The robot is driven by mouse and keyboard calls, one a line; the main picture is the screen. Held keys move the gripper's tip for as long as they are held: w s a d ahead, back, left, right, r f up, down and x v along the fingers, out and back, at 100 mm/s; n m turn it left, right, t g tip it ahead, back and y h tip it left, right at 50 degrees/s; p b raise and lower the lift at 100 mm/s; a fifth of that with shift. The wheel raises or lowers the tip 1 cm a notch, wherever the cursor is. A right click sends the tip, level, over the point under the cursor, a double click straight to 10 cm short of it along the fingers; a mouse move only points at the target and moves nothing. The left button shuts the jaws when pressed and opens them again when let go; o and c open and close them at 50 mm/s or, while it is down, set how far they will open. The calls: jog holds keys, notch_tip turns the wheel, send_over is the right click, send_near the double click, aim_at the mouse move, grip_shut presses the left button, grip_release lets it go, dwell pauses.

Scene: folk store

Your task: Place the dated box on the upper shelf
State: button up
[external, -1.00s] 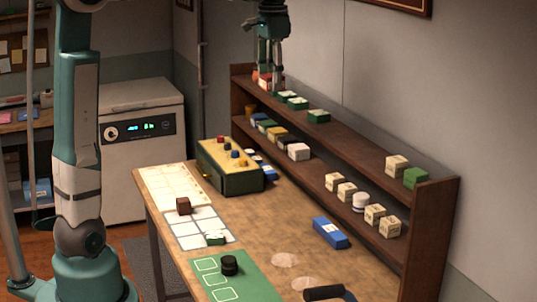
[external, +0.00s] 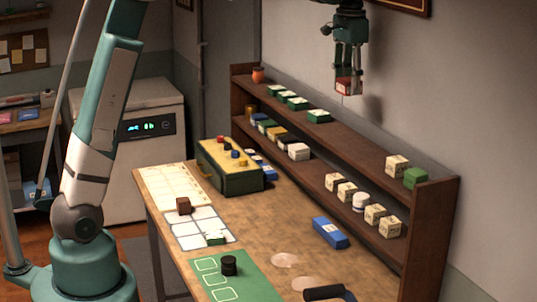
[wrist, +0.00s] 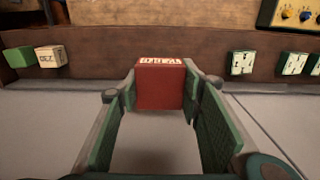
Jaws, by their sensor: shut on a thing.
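My gripper (external: 348,78) is shut on a small red box (external: 348,87) with a white lettered label, and holds it in the air above the upper shelf (external: 356,142). In the wrist view the red box (wrist: 160,88) sits between the tips of my gripper (wrist: 160,92); its lettering is too small to read. The upper shelf has green boxes with white tops (external: 298,103) towards its left end. A cream box (external: 397,166) with dark print and a plain green box (external: 415,179) stand near its right end.
The upper shelf is bare between the two groups. An orange jar (external: 258,74) stands at its far left end. The lower shelf holds several cream boxes (external: 375,214) and a white round container (external: 360,202). A wall rises close behind the shelves.

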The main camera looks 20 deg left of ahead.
notch_tip(320, 180, down, 4)
jog(key=shift+d+r, duration=0.1)
jog(key=shift+r, duration=0.05)
jog(key=shift+f, duration=0.65)
send_over(348, 141)
jog(key=shift+s+f, duration=0.15)
jog(key=shift+f, duration=1.35)
jog(key=shift+s+f, duration=0.1)
jog(key=shift+f, duration=1.35)
jog(key=shift+f+p, duration=0.3)
jog(key=shift+f, duration=1.75)
jog(key=shift+f, duration=0.15)
